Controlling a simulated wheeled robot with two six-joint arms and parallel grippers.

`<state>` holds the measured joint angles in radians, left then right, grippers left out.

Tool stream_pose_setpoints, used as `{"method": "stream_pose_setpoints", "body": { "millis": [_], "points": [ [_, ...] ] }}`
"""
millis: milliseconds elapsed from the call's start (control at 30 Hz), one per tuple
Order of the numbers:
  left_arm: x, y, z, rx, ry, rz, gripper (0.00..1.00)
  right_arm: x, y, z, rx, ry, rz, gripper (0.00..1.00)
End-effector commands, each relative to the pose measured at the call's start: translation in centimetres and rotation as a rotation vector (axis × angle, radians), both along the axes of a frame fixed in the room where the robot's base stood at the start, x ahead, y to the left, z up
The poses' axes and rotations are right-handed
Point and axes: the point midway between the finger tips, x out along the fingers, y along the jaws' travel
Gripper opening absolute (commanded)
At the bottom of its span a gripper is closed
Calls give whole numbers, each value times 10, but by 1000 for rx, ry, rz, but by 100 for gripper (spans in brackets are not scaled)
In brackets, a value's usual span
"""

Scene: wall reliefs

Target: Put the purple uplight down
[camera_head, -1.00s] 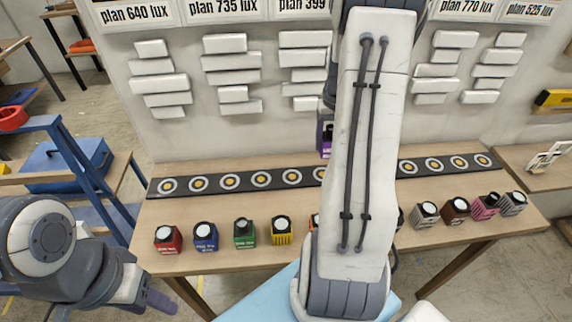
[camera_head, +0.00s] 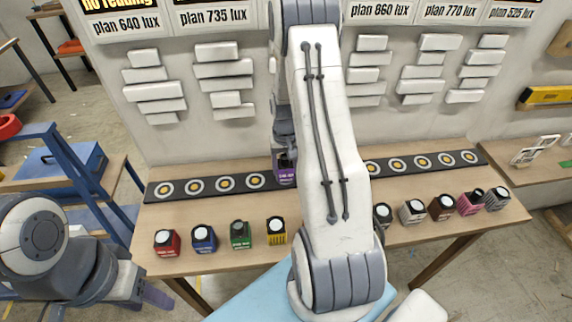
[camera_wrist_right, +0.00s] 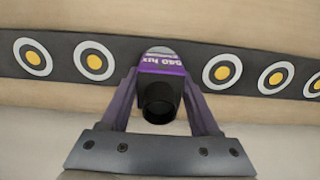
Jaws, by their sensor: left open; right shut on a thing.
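The purple uplight (camera_head: 284,174) has a purple body and a dark round end. It also shows in the right wrist view (camera_wrist_right: 165,68), between the fingers of my right gripper (camera_wrist_right: 160,88), which is shut on it. The uplight is at the dark strip (camera_wrist_right: 125,62) of ringed targets, over one target whose pale rim peeks out behind it. Whether it touches the strip cannot be told. My right arm hides part of the strip in the head view. My left gripper (camera_head: 157,297) is open and empty at the lower left, away from the table.
Red (camera_head: 166,242), blue (camera_head: 203,239), green (camera_head: 240,234) and yellow (camera_head: 276,231) uplights stand along the table front. Several more stand at right, including a pink one (camera_head: 469,202). The wall with block reliefs (camera_head: 155,92) rises behind the strip. The other visible targets are bare.

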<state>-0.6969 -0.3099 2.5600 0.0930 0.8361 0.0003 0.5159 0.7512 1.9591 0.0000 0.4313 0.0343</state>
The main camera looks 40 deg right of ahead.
Motion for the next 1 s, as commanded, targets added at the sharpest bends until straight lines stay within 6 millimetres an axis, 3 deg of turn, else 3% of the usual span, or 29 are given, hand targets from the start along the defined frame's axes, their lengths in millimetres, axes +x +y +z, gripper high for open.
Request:
{"method": "stream_pose_setpoints", "body": {
  "millis": [267, 300, 367, 767, 1000],
  "points": [
    [0, 0, -3, 0, 0, 0, 50, 0, -1, -3, -1, -1, 0, 0],
    [0, 0, -3, 0, 0, 0, 50, 0, -1, -3, 0, 0, 0, 70],
    [0, 0, -2, 0, 0, 0, 50, 0, -1, -3, 0, 0, 0, 92],
    [0, 0, 0, 0, 0, 0, 50, 1, 0, 3, -1, -2, 0, 92],
    [0, 0, -12, 0, 0, -1, 50, 1, -1, 43, -4, -7, 0, 92]
  ]
}}
